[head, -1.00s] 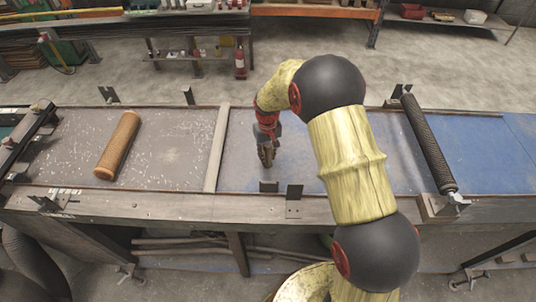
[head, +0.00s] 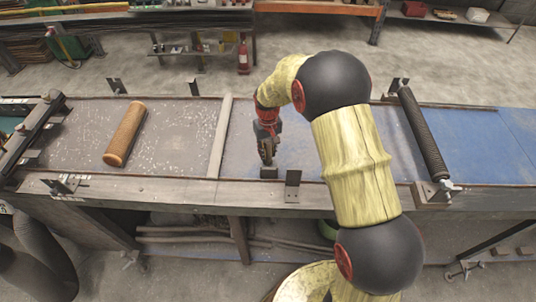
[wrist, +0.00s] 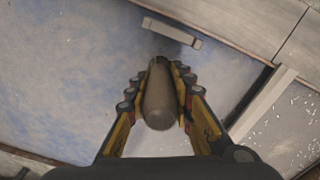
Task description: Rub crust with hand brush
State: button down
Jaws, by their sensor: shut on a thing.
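My gripper (head: 267,150) is above the bench's middle section, right of the pale divider strip and close to the front edge. In the wrist view its fingers are shut around a brown, rounded, elongated piece, seemingly the handle of the hand brush (wrist: 160,95). Its bristles are hidden. The orange-brown mesh tube (head: 125,133) lies tilted on the left section of the bench, apart from my gripper. White flecks, which look like crust, are scattered over the grey surface (head: 80,140) around the tube. Some flecks also show at the right of the wrist view.
The pale divider strip (head: 220,135) stands between the tube and my gripper. Small metal brackets (head: 293,185) stand along the front edge. A dark ribbed roller (head: 423,135) crosses the bench at right. Blue bench surface (head: 475,145) beyond it is clear.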

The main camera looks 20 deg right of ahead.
aim_at(268, 142)
jog(key=shift+r+p, duration=1.3)
jog(key=shift+r, duration=1.35)
